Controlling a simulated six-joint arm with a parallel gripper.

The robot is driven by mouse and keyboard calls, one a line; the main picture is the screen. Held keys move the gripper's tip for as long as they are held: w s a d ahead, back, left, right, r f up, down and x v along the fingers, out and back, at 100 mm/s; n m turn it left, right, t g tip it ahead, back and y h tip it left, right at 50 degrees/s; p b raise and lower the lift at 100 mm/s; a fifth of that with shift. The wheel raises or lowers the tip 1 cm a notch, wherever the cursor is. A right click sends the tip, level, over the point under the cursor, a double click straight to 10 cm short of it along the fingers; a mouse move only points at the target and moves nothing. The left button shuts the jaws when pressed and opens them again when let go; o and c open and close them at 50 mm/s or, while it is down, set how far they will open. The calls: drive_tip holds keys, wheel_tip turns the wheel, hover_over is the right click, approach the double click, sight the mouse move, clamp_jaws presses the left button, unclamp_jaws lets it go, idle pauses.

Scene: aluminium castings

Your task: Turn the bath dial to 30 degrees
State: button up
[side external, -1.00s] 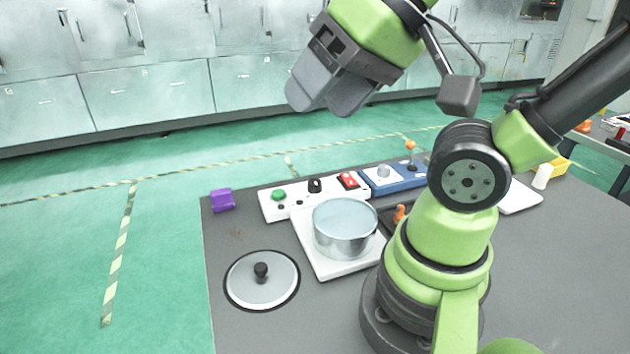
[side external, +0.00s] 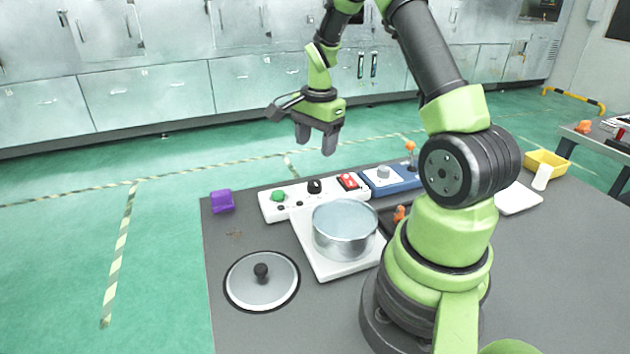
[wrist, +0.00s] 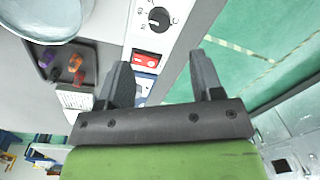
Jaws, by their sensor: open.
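The bath dial (side external: 314,186) is a small black knob on the white control panel (side external: 292,191), behind the metal pot (side external: 345,228). In the wrist view the dial (wrist: 159,19) is at the top centre, with a white pointer mark, small numbers around it and a "C" beside it. Its exact setting is too small to read. My gripper (side external: 316,146) is open and empty, pointing down above and behind the panel, apart from the dial. In the wrist view its two fingers are spread, with the dial beyond the fingertips.
A red switch (side external: 347,181) sits right of the dial, and a green button (side external: 278,195) left. A blue box (side external: 395,179) with a pale knob adjoins the panel. The pot stands on a white plate (side external: 333,270). A lid (side external: 245,287) and a purple block (side external: 222,201) lie left.

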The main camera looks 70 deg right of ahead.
sight(315, 182)
drive_tip(key=shift+d+f, duration=0.2)
drive_tip(key=shift+f, duration=0.25)
drive_tip(key=f, duration=0.9)
drive_tip(key=shift+w+f, duration=0.25)
drive_tip(key=c, duration=0.9)
drive_tip(key=n, duration=0.5)
drive_tip(key=shift+d, duration=0.1)
drive_tip(key=n, duration=0.4)
drive_tip(key=shift+n, duration=0.3)
drive_tip(key=shift+y, duration=0.3)
